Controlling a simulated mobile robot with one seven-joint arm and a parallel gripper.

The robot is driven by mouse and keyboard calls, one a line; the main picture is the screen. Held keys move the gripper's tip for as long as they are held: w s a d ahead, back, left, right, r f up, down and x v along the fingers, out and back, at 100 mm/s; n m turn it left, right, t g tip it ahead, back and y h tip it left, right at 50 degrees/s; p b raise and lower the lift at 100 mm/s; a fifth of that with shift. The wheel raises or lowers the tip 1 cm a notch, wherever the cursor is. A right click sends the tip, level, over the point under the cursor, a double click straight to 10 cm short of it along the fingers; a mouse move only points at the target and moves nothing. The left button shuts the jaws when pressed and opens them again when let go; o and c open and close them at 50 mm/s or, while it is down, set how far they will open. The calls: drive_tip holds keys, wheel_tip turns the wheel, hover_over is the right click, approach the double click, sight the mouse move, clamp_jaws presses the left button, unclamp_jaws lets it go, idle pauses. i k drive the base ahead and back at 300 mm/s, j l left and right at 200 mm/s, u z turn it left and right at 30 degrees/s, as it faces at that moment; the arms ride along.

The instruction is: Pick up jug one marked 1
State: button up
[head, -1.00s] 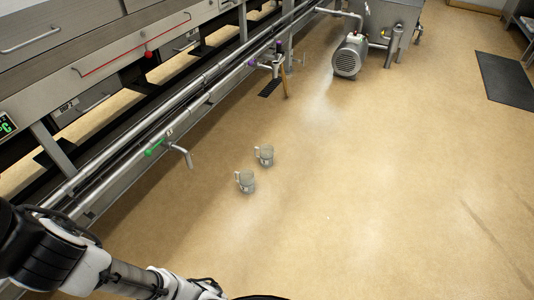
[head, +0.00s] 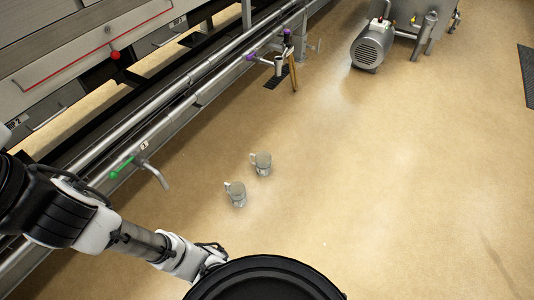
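Two small clear jugs with handles stand upright on the tan floor, close together but apart. The nearer jug (head: 236,194) is lower left, and the farther jug (head: 261,164) is a little up and to its right. Any number marks on them are too small to read, so I cannot tell which is jug one. My arm reaches in from the left edge to the bottom middle, below the jugs. A dark round shape at the bottom middle hides part of the floor. My gripper's fingers do not show.
A steel machine with long pipes (head: 200,98) runs diagonally along the left. A green-handled valve (head: 123,167) with a bent spout (head: 155,174) juts out left of the jugs. A grey motor (head: 371,46) stands at the back.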

sight(264, 160)
drive_tip(key=i+l+u, duration=0.15)
drive_tip(key=i+l, duration=1.25)
drive_tip(key=i, duration=0.15)
